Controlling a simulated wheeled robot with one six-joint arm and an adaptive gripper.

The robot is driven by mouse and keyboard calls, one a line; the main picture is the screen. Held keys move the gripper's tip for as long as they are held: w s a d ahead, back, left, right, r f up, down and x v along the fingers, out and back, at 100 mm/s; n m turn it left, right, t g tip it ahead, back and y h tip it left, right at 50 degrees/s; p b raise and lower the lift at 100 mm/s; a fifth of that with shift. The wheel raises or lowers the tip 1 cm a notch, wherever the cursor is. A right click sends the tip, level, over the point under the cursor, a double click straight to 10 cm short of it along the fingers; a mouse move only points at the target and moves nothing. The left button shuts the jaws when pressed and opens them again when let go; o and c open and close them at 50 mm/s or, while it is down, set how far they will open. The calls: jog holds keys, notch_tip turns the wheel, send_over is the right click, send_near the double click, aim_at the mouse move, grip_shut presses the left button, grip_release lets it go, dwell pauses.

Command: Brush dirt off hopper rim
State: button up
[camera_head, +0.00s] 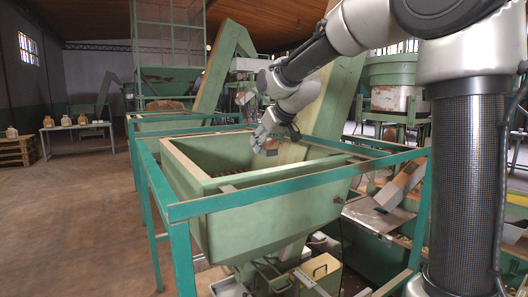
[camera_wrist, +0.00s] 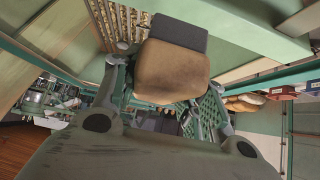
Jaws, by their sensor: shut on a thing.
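The green hopper (camera_head: 265,218) stands in the middle of the head view, its top open. In the head view the brush is small and partly hidden by my gripper. I see no contact between brush and rim.
A teal rail frame (camera_head: 300,190) surrounds the hopper, its front bar crossing before it. A sloping conveyor chute (camera_head: 330,105) rises behind. A table with jars (camera_head: 75,129) stands far left. Open brown floor (camera_head: 85,215) lies left of the frame.

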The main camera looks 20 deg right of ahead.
jog(key=shift+r, duration=1.1)
